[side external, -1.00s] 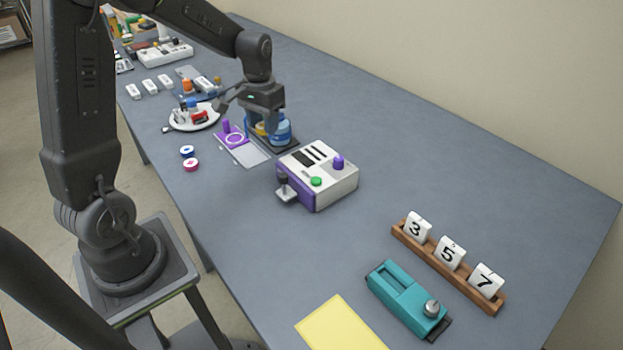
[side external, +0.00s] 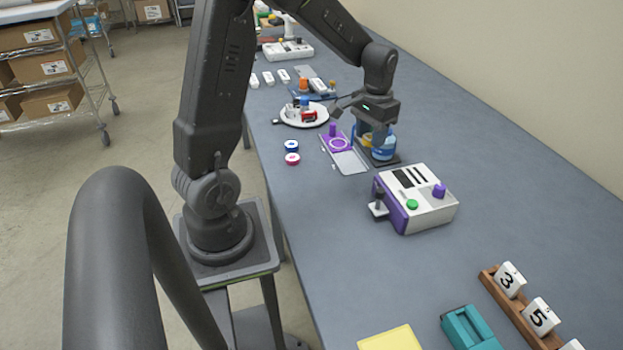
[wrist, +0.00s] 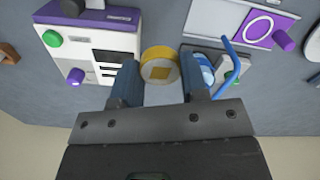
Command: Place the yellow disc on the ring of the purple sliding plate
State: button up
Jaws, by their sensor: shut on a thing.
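The yellow disc (wrist: 159,66) is between the fingertips of my gripper (wrist: 160,72) in the wrist view, and the gripper is shut on it. In the side view my gripper (side external: 374,135) is low over the table, right of the purple sliding plate (side external: 328,138). The plate has a pale ring and an upright purple knob. The plate also shows at the top right of the wrist view (wrist: 245,27), its ring empty. The disc is apart from the ring. In the side view the fingers partly hide the disc.
A blue round object (side external: 385,149) on a dark base stands close beside my gripper. A white and purple control box (side external: 425,205) stands nearby on the near side. A white plate (side external: 287,119) with small items lies beyond the purple plate.

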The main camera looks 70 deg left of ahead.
aim_at(308, 178)
jog(key=s+a+f+n, duration=0.1)
jog(key=s+a+n, duration=0.2)
jog(key=s, duration=0.3)
jog(key=s+a+f+n, duration=0.2)
jog(key=s+a+n, duration=0.2)
jog(key=s, duration=0.3)
jog(key=shift+a+f+n, duration=0.15)
jog(key=shift+f+n, duration=0.1)
jog(key=shift+n, duration=0.65)
notch_tip(308, 178, down, 10)
jog(key=shift+r, duration=0.2)
jog(key=shift+f, duration=0.2)
jog(key=o, duration=0.9)
